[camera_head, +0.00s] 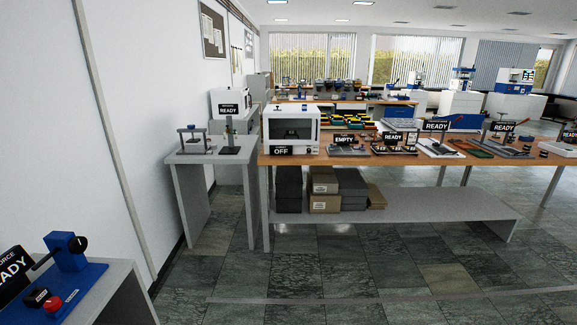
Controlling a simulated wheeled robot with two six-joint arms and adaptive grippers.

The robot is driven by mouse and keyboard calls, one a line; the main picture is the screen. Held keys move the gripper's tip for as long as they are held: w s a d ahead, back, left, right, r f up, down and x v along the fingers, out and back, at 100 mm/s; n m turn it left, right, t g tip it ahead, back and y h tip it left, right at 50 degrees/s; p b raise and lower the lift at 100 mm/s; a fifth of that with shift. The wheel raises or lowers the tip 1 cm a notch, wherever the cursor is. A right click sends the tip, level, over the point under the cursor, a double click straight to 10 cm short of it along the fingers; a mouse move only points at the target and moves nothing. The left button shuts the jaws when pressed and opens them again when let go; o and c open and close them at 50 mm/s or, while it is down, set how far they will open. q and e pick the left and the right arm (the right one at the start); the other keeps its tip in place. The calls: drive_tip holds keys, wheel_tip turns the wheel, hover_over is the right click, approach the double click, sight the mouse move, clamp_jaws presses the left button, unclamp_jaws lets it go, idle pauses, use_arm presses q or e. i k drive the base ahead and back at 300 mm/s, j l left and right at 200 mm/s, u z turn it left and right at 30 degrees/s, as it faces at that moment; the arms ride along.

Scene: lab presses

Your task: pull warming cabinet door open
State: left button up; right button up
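A white box-shaped cabinet (292,113) with a dark front window stands at the left end of the wooden-topped bench. It looks like the warming cabinet. A black sign reading "OFF" (281,151) is at its lower front left. Its front door looks shut; a handle is too small to make out. Neither of my grippers is in view, so where they are relative to the cabinet cannot be seen.
The wooden bench (475,159) carries several small presses and signs, with boxes (325,203) on its lower shelf. A grey table (197,155) stands left of it. A blue device (66,252) on a grey stand is near at lower left. The tiled floor (330,275) ahead is clear.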

sight(316, 117)
drive_tip(key=i, duration=3.1)
